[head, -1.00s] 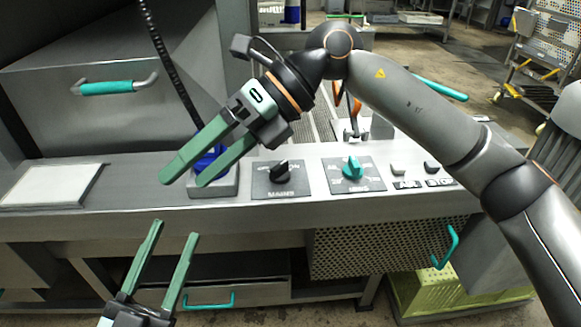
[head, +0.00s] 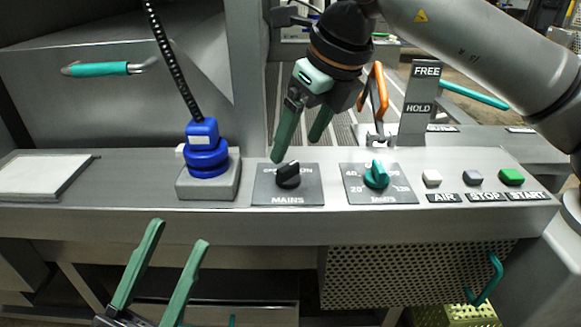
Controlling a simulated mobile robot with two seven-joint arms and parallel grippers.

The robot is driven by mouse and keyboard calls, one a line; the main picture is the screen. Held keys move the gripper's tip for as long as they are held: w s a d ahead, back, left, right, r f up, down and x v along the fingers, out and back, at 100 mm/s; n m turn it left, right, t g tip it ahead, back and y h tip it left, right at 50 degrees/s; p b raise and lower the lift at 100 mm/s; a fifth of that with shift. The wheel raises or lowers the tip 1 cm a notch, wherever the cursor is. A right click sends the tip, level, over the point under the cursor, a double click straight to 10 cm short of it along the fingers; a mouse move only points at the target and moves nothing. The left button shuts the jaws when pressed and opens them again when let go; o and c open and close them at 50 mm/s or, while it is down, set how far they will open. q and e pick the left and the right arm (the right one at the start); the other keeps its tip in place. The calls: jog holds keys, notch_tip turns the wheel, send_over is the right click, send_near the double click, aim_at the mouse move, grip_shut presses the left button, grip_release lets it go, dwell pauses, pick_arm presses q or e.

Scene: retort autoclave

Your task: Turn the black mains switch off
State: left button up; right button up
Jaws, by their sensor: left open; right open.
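The black mains switch (head: 288,176) is a rotary knob on a dark square plate (head: 290,196) labelled MAINS, on the grey console ledge. Its pointer tilts up toward the right; the plate's upper lettering is partly hidden by the knob. My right gripper (head: 298,150) is open and empty, fingers pointing down, just above and behind the knob. I cannot tell whether a fingertip touches it. My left gripper (head: 178,232) is open and empty, low in front of the ledge, left of the switch.
A teal knob (head: 377,175) on a similar plate sits right of the switch. Further right are AIR, STOP and START buttons (head: 511,177). A blue plug (head: 206,150) with a black coiled cord stands left. An orange-handled lever (head: 378,95) rises behind. A white pad (head: 42,175) lies far left.

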aim_at(287, 166)
jog(key=b+x, duration=0.1)
jog(key=x, duration=0.4)
jog(key=shift+f, duration=0.15)
grip_shut()
dwell(0.5)
